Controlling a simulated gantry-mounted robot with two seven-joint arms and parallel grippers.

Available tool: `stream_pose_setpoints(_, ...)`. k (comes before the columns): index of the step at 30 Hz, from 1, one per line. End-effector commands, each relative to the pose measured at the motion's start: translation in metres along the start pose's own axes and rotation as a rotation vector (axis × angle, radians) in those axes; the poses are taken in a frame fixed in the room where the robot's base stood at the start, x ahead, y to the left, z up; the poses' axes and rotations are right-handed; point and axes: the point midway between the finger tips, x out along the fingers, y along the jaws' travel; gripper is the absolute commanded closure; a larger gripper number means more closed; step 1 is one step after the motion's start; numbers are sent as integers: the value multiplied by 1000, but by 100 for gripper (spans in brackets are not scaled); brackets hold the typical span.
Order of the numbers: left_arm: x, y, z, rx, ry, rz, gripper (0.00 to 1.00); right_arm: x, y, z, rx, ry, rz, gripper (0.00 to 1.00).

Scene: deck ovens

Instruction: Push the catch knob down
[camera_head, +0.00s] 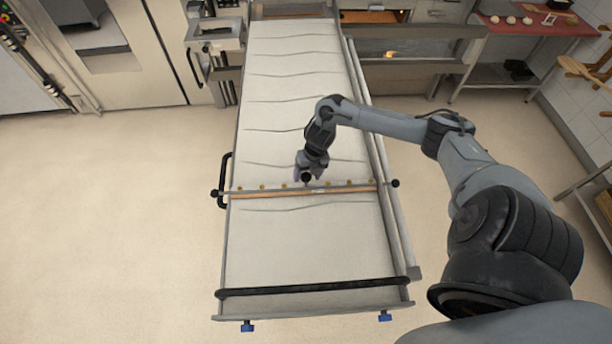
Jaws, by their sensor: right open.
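A long loader with a pale cloth belt (290,245) runs away from me toward the ovens. A metal crossbar (345,188) with several small brass studs and a wooden strip lies across it. My left gripper is not in view.
Black end knobs (395,183) stick out at both sides of the crossbar. A black side handle (223,180) is at the loader's left edge, and a black bar (315,287) crosses its near end. A red-topped table (535,22) stands at the back right. The floor at left is clear.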

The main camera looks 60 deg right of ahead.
Motion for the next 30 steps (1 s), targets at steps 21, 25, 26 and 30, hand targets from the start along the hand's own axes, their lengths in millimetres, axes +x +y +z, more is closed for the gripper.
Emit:
stream_pose_setpoints(21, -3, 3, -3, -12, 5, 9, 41, 21, 0, 0, 0, -1, 0, 56)
stream_pose_setpoints(25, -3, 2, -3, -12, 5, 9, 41, 21, 0, 0, 0, -1, -1, 76)
stream_pose_setpoints(26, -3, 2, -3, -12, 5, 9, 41, 21, 0, 0, 0, -1, -1, 80)
stream_pose_setpoints(30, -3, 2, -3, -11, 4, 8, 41, 21, 0, 0, 0, -1, -1, 100)
